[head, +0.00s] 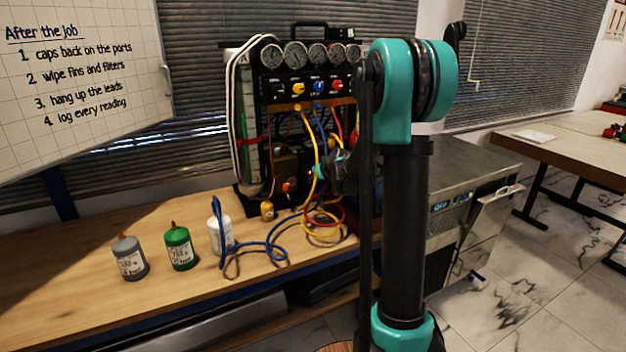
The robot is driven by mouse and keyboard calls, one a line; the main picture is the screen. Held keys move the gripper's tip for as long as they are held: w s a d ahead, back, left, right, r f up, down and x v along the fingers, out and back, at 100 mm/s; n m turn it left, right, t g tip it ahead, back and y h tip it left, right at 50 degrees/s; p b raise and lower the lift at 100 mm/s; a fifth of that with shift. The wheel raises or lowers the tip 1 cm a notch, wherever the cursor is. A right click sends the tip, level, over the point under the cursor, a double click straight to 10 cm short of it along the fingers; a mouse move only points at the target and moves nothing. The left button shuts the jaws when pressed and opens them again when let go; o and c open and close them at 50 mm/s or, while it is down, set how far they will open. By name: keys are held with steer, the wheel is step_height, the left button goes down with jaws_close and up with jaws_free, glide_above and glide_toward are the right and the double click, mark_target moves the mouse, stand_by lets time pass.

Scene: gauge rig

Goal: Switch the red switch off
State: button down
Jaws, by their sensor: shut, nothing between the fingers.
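The gauge rig (262,92) stands at the back of the wooden bench, with a row of round gauges on top and yellow, blue and red knobs below. My gripper (316,174) is shut and empty, in front of the rig's lower part and among the hoses. A small red spot (310,173) shows right at the fingertips. I cannot tell whether it is the red switch, nor its position. My upright arm hides the right side of the rig.
Yellow, blue and red hoses (272,246) hang from the rig and coil on the bench (90,285). A grey bottle (130,260), a green bottle (180,249) and a white bottle (221,233) stand at left. A metal cabinet (465,170) stands right of my arm.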

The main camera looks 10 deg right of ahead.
steer(key=shift+w+a+f+t, duration=0.1)
steer(key=shift+w+f+t, duration=0.2)
steer(key=shift+t, duration=0.3)
steer(key=shift+r, duration=0.75)
